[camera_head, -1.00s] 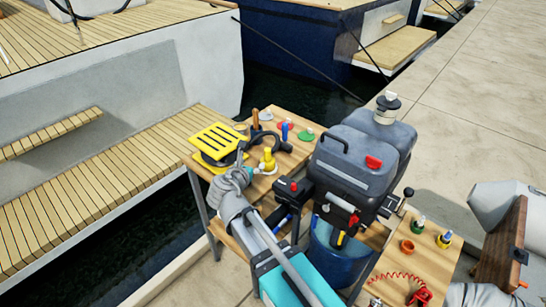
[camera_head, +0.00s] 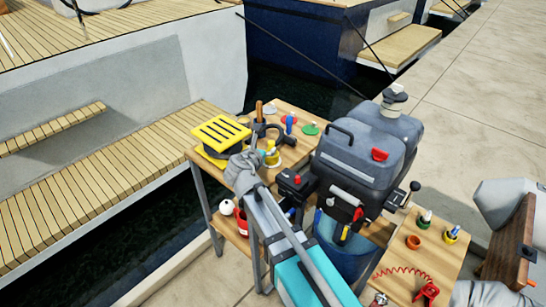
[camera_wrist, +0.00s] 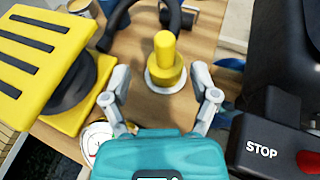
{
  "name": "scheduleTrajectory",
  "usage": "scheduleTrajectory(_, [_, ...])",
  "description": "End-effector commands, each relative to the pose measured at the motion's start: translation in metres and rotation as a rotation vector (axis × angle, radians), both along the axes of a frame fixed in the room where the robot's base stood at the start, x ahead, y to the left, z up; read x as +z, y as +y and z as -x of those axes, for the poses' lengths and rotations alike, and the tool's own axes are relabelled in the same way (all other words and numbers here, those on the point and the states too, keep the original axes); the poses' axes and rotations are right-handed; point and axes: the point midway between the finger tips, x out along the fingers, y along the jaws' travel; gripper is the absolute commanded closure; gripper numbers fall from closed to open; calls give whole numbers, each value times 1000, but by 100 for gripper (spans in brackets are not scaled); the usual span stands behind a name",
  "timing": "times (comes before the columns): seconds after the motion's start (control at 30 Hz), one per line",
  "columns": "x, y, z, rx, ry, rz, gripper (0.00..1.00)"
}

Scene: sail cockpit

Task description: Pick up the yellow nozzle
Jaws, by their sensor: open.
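The yellow nozzle (camera_wrist: 165,62) stands upright on a pale round base on the wooden table, near the top middle of the wrist view. It also shows in the head view (camera_head: 272,154), partly hidden behind my arm's end. My gripper (camera_wrist: 160,82) is open and empty. Its two grey fingers point toward the nozzle, one on each side, with the base just ahead of the palm. I cannot tell whether the fingertips are low enough to be level with the nozzle. In the head view my gripper (camera_head: 252,160) is beside it, largely hidden by the wrist.
A yellow slotted block (camera_head: 220,133) is left of the nozzle. A black curved handle (camera_wrist: 172,14) lies just behind it. A black box with a STOP label (camera_wrist: 270,145) is close on the right. The grey outboard motor (camera_head: 365,150) stands further right. A lower shelf holds a white bottle (camera_head: 226,207).

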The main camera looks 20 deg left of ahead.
Motion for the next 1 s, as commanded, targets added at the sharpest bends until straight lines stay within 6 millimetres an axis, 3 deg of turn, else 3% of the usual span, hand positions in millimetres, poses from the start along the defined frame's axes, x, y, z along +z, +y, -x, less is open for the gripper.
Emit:
scheduleTrajectory(0.2, [-6,0,-15,-1,0,0,24])
scheduleTrajectory(0.67, [-8,-2,-19,-2,0,0,24])
scheduleTrajectory(1.0, [-25,-6,-52,-3,0,0,24])
